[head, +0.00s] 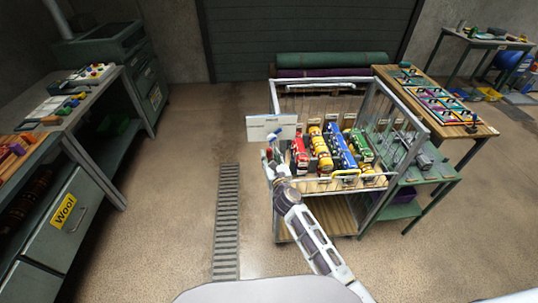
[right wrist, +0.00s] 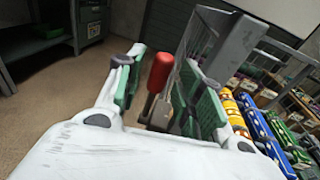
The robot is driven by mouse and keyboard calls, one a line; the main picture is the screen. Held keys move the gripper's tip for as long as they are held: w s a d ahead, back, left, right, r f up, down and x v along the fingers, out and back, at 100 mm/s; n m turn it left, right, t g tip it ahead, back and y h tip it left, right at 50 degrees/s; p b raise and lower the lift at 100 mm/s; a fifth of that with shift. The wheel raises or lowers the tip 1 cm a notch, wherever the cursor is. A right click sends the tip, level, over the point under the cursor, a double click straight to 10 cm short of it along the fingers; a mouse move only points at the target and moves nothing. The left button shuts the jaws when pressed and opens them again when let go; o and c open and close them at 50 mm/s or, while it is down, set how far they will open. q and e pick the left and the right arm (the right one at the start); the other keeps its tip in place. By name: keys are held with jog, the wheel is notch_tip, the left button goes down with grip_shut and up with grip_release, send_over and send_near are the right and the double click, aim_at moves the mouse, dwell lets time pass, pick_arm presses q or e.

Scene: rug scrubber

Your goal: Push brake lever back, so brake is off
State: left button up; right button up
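The brake lever (right wrist: 160,72) has a red grip on a metal stem and stands upright beside the grey corner post of a wheeled cart (head: 412,123). In the right wrist view my right gripper (right wrist: 165,92) is open, with one green-padded finger on each side of the lever. Gaps show between the lever and the pads, so it does not look gripped. In the head view my right gripper (head: 275,155) is at the cart's front left corner, just below a white sign (head: 272,128), and largely hides the lever there. My left gripper is not in view.
A workbench (head: 95,110) stands on the left. The floor between, with a drain grate (head: 228,215), is clear.

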jog(key=shift+s+d+r, duration=0.1)
jog(key=shift+s+r, duration=0.05)
jog(key=shift+s, duration=1)
jog(key=shift+s+d+r, duration=0.1)
jog(key=shift+s+r, duration=0.05)
jog(key=shift+s, duration=0.95)
